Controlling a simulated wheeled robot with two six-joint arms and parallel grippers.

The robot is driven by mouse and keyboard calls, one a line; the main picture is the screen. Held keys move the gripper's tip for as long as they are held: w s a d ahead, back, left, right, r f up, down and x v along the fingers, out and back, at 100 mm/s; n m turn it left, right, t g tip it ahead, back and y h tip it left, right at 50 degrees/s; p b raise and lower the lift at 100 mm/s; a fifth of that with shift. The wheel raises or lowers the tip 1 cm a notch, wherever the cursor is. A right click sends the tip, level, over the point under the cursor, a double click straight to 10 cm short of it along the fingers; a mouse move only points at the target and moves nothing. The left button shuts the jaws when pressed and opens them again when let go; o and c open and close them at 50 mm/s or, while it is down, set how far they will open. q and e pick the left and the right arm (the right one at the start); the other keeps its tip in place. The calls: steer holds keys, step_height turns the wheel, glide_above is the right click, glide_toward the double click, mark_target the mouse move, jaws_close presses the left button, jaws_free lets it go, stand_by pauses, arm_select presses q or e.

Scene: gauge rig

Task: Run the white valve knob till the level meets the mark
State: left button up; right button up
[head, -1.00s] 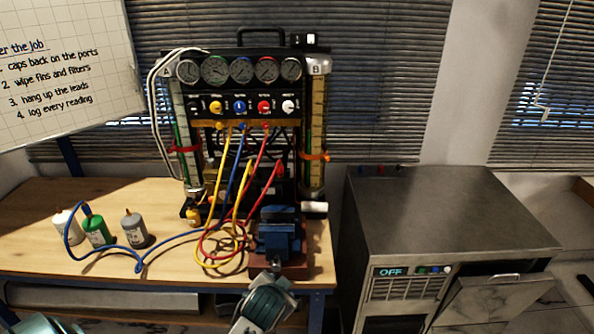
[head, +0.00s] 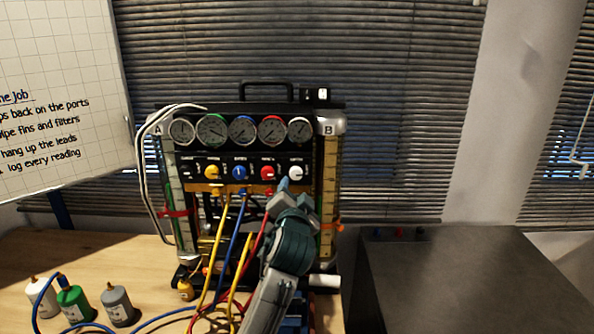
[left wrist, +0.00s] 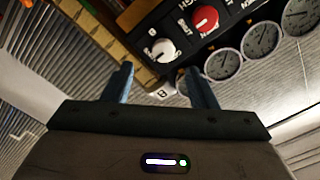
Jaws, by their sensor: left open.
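The white valve knob (head: 296,172) is at the right end of the knob row on the gauge rig's panel. It also shows upright ahead of my fingers in the left wrist view (left wrist: 163,50). My left gripper (head: 294,188) is open and empty, just below the knob in the head view; its fingers (left wrist: 161,78) are apart and do not grip the knob. Column A (head: 178,185) has a red band (head: 174,213). The liquid level is too small to tell. My right gripper is out of view.
Red (head: 267,173), blue (head: 239,173) and yellow (head: 211,172) knobs sit left of the white one, under several gauges (head: 242,130). Coloured hoses hang below the panel. Bottles (head: 117,304) stand on the bench at left. A grey cabinet (head: 450,275) is at right.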

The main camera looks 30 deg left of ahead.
mark_target(296, 175)
arm_select(q)
steer(key=w, duration=0.1)
steer(key=w+a+r+p, duration=0.1)
steer(key=w+a+p, duration=0.1)
steer(key=shift+w+a+r, duration=0.1)
steer(key=shift+w+r, duration=0.1)
steer(key=shift+r, duration=0.05)
steer(key=x, duration=0.1)
steer(key=p+x, duration=0.1)
steer(key=x, duration=0.1)
steer(key=shift+w+a+f, duration=0.2)
steer(key=shift+w+f, duration=0.1)
steer(key=shift+f, duration=0.1)
steer(key=shift+w+a+p, duration=0.3)
steer(key=shift+w+p, duration=0.15)
steer(key=shift+w, duration=0.1)
steer(key=shift+w+f, duration=0.1)
steer(key=c, duration=1)
steer(key=shift+o, duration=0.2)
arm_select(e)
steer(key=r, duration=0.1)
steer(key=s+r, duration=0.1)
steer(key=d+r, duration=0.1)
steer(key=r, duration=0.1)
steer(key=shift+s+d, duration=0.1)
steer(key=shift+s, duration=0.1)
